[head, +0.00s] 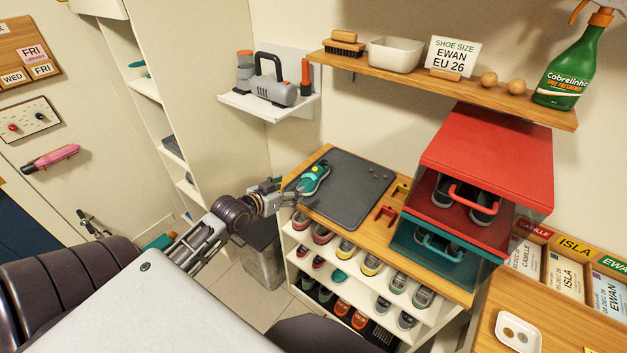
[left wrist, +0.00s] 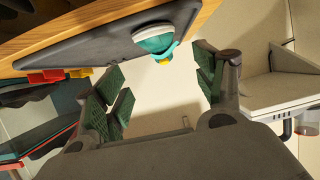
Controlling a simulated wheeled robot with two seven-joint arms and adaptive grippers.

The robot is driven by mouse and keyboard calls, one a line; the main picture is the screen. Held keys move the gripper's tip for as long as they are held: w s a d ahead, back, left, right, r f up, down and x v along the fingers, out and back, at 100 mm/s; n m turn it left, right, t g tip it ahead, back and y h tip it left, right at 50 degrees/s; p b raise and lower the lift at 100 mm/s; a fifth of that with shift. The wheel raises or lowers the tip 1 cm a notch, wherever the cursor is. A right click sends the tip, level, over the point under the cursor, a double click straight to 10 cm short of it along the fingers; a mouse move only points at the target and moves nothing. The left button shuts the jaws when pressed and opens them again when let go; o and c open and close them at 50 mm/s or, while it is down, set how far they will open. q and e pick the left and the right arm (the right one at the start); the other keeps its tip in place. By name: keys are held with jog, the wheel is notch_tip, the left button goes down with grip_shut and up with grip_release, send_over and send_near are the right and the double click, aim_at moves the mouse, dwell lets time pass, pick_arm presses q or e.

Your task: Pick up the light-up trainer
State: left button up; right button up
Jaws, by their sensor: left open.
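The light-up trainer (head: 314,178), teal with a yellow patch and a pale sole, sits on the left part of a dark grey mat (head: 352,200) on top of the wooden shoe cubby. My left gripper (head: 291,192) is open and empty, just left of the trainer and close to it. In the left wrist view the trainer (left wrist: 157,38) shows ahead between the spread green-padded fingers of the left gripper (left wrist: 160,78), at the mat's edge. A gap shows between the fingers and the trainer. My right gripper is not in view.
Red and yellow pieces (head: 385,212) lie right of the mat, beside the stacked red box (head: 490,150) and teal box (head: 432,246). The cubby (head: 330,236) below holds several shoes. A wall shelf (head: 440,72) overhangs behind. A small ledge (head: 270,104) with a grey device is at upper left.

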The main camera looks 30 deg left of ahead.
aim_at(308, 179)
pick_arm(q)
jog(key=shift+x, duration=4.2)
jog(key=shift+w, duration=0.1)
jog(key=shift+w+f, duration=0.1)
jog(key=shift+w, duration=0.05)
jog(key=shift+r+x, duration=0.1)
jog(key=shift+x, duration=0.6)
jog(key=shift+r+x, duration=0.15)
jog(key=shift+x, duration=1.7)
jog(key=c, duration=0.8)
